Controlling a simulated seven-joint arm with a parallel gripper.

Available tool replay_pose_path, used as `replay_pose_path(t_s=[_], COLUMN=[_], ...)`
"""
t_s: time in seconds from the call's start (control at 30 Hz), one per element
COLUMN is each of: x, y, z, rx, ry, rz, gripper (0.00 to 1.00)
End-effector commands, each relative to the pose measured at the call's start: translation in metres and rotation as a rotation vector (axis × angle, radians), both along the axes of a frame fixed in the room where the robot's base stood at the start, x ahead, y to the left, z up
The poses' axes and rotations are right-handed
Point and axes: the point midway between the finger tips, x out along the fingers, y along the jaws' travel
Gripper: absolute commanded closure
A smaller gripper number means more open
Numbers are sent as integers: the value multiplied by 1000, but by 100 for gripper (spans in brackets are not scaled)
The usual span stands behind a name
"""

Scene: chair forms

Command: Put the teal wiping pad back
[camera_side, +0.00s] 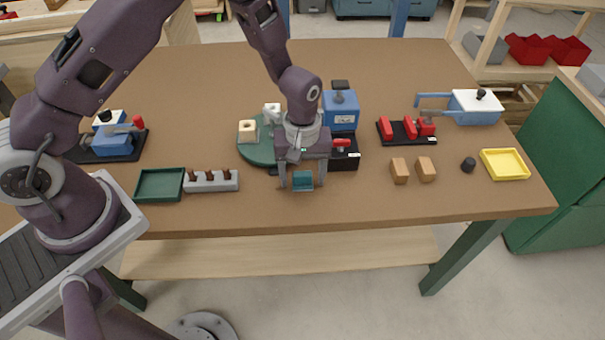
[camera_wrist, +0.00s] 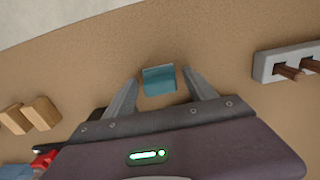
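The teal wiping pad (camera_side: 303,181) is a small teal block near the front edge of the table, in the middle of the side view. It also shows in the wrist view (camera_wrist: 159,80). My gripper (camera_side: 303,184) points down over the pad, one finger on each side. In the wrist view, my gripper (camera_wrist: 160,77) shows a gap between each finger and the pad, so it is open and not holding it. The pad appears to rest on the table; its underside is hidden.
A grey holder (camera_side: 211,181) with brown pegs and a green tray (camera_side: 160,185) are left of the pad. A green round plate (camera_side: 255,151) and a blue machine (camera_side: 341,112) are behind. Two wooden blocks (camera_side: 399,171) and a yellow tray (camera_side: 504,164) are right.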

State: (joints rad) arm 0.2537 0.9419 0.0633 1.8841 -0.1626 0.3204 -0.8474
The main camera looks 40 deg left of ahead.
Motion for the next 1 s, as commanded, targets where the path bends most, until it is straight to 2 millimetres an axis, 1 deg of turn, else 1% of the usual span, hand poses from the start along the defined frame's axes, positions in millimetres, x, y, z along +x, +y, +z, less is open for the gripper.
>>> replay_pose_path(t_s=[0.17, 0.27, 0.37, 0.5, 0.6, 0.7, 0.8, 1.0], x=[0, 1, 1, 1, 1, 1, 0, 0], y=[0, 0, 0, -1, 0, 0, 0, 0], z=[1, 12, 33, 72, 96, 112, 121, 126], rx=[0, -1, -1, -1, -1, -1, 0, -1], ry=[0, -4, -6, -7, -6, -4, -1, -3], rz=[0, 0, 0, -1, 0, 0, 0, -3], gripper=[35, 35, 35, 35, 35, 35, 35, 35])
